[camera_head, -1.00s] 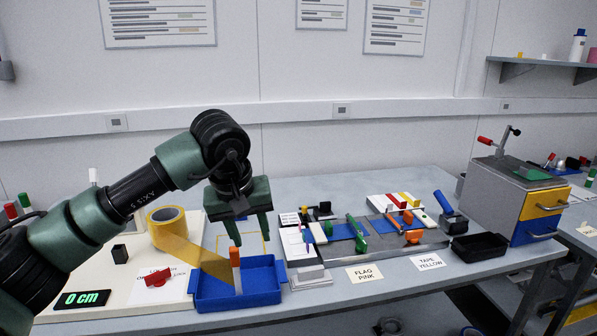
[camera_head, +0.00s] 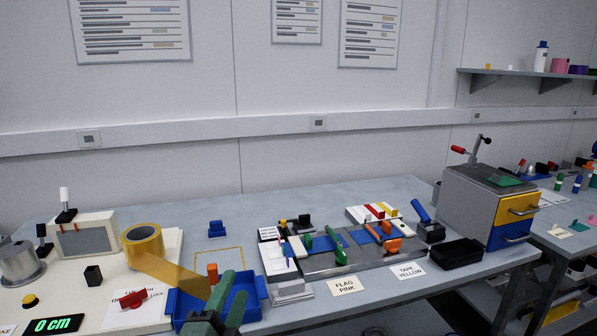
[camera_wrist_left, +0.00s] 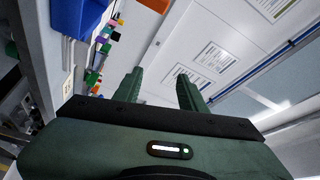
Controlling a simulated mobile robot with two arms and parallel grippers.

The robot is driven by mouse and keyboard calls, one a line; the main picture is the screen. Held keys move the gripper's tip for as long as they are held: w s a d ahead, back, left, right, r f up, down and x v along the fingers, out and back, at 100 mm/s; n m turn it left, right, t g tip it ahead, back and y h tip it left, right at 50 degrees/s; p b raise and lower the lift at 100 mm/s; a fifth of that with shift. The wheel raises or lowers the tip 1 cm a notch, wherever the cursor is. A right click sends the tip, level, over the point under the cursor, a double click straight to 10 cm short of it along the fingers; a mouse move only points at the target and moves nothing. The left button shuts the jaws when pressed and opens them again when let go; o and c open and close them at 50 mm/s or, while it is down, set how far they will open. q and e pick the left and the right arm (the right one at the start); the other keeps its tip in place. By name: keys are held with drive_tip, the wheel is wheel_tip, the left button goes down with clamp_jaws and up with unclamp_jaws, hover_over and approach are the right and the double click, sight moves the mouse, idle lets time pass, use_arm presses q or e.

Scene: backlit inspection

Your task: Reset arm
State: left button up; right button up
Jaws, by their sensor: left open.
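My left gripper (camera_head: 231,291) is low in the head view, in front of the blue tray (camera_head: 261,290), and hides part of it. Its green fingers point up in the picture. In the left wrist view the two fingers of my left gripper (camera_wrist_left: 157,78) stand apart with nothing between them. An orange-topped piece (camera_head: 212,271) shows at the tray, its lower part hidden. My right gripper is in neither view.
A fixture with coloured clamps (camera_head: 345,262), a black tray (camera_head: 458,253) and a grey drawer cabinet (camera_head: 465,205) lie to the right.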

use_arm(q)
drive_tip(key=s+a+f+n+g+y, duration=0.25)
drive_tip(key=s+f+n+g, duration=0.2)
drive_tip(key=f, duration=0.35)
drive_tip(key=s+a+f+n+g+y, duration=0.1)
drive_tip(key=s+a+f+n+g, duration=0.3)
drive_tip(key=f, duration=0.5)
drive_tip(key=s+a+f+n+g+h, duration=0.1)
drive_tip(key=s+f+n+g, duration=0.3)
drive_tip(key=s, duration=0.6)
drive_tip(key=s+a+f+n+g, duration=0.1)
drive_tip(key=s+f+n+g, duration=0.15)
drive_tip(key=s+f, duration=0.65)
drive_tip(key=s+f+m+g, duration=0.1)
drive_tip(key=s+f+g, duration=0.15)
drive_tip(key=f, duration=2.25)
drive_tip(key=s+a+f, duration=0.2)
drive_tip(key=s+f, duration=1.3)
drive_tip(key=s, duration=0.2)
drive_tip(key=shift+a+g, duration=0.35)
drive_tip(key=shift+a, duration=0.05)
